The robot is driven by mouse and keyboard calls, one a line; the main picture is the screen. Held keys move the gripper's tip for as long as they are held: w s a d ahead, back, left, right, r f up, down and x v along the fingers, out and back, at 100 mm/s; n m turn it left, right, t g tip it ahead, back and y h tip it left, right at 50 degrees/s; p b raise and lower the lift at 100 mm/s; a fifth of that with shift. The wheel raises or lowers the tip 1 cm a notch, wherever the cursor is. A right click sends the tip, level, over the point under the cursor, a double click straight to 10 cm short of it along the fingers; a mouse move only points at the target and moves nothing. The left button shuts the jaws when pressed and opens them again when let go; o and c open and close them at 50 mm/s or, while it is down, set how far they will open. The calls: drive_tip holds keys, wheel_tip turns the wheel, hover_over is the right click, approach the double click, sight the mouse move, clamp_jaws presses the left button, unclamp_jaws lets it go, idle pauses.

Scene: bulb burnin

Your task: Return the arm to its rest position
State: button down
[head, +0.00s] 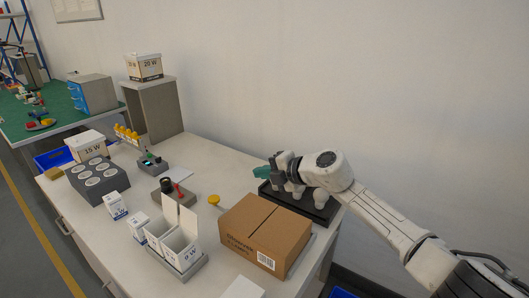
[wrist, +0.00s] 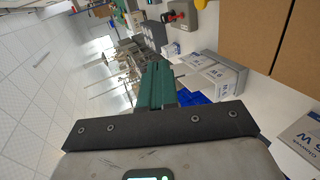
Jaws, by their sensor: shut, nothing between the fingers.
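My gripper (head: 262,172) is at the end of my white arm, at the back right of the white table. Its green fingers point left and are shut together with nothing between them. They also show in the wrist view (wrist: 156,84), pressed together. In the head view the gripper is above the left end of a black tray (head: 322,215), apart from the table top. My arm hides part of this tray. Some white rounded shapes show under my arm at the tray, and I cannot tell whether they stand on it.
A closed cardboard box (head: 268,232) stands just in front of the black tray. An open white box marked 9 W (head: 181,251) is to its left. A grey block with several round sockets (head: 97,180) and a 15 W box (head: 87,147) are farther left. The wall is close behind.

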drive_tip(key=s+a+r+m+t+y, duration=0.1)
drive_tip(key=s+a+r+m+t, duration=0.1)
drive_tip(key=a+r+m+t, duration=0.3)
drive_tip(key=s+d+f+m+g+h, duration=0.1)
drive_tip(key=s+d+f+m+h, duration=0.6)
drive_tip(key=s+d+f+m, duration=0.3)
drive_tip(key=s+d+f+m+h, duration=0.6)
drive_tip(key=s+d+f+m, duration=0.2)
drive_tip(key=d+f+m, duration=0.4)
drive_tip(key=s+d+f+g, duration=0.2)
drive_tip(key=s+d+g, duration=0.1)
drive_tip(key=s, duration=0.8)
drive_tip(key=s+d+f+m+g, duration=0.1)
drive_tip(key=s+d+f+g, duration=0.2)
drive_tip(key=s, duration=0.9)
drive_tip(key=s+d+f+m+g+y, duration=0.1)
drive_tip(key=s+d+f+g, duration=0.2)
drive_tip(key=s, duration=0.9)
drive_tip(key=shift+d+g, duration=0.2)
drive_tip(key=shift+g, duration=0.7)
drive_tip(key=shift+f, duration=0.1)
